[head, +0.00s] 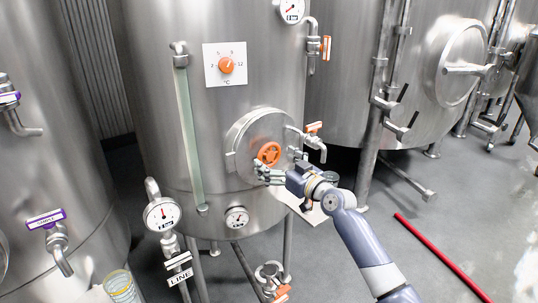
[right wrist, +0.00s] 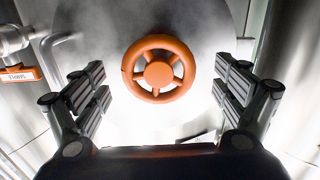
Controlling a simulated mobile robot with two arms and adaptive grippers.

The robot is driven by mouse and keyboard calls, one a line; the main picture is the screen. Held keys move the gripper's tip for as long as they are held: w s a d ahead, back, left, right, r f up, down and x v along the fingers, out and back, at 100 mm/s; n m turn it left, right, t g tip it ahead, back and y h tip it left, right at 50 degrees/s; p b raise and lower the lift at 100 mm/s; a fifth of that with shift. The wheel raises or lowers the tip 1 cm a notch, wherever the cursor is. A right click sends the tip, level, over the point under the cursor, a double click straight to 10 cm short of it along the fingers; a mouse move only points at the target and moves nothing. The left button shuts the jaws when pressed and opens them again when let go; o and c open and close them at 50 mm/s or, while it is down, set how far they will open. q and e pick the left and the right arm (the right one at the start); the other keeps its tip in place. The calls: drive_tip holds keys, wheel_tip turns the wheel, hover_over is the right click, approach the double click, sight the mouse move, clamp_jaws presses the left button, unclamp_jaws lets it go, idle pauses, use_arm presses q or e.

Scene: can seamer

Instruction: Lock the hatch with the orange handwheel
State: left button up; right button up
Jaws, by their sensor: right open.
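The orange handwheel (head: 269,153) sits at the middle of the round steel hatch (head: 243,134) low on the central tank. The hatch looks closed against the tank. My right gripper (head: 262,174) is just in front of the wheel's lower edge in the head view. In the right wrist view the handwheel (right wrist: 158,69) lies ahead, between the spread fingers of the right gripper (right wrist: 158,90). The fingers are open and apart from the rim, with nothing held. The hatch (right wrist: 205,30) fills the background there. My left gripper is not in view.
A tap with an orange tag (head: 314,128) sticks out right of the hatch; its tag (right wrist: 20,74) shows at left in the wrist view.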

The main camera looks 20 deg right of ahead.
sight(271, 157)
drive_tip(key=shift+w+a, duration=0.15)
drive_tip(key=shift+w, duration=0.4)
drive_tip(key=shift+w+a, duration=0.15)
drive_tip(key=shift+w, duration=0.5)
drive_tip(key=shift+w+a, duration=0.15)
drive_tip(key=shift+w, duration=0.1)
drive_tip(key=c, duration=1.1)
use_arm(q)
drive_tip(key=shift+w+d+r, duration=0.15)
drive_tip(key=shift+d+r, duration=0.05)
use_arm(e)
drive_tip(key=shift+o, duration=0.2)
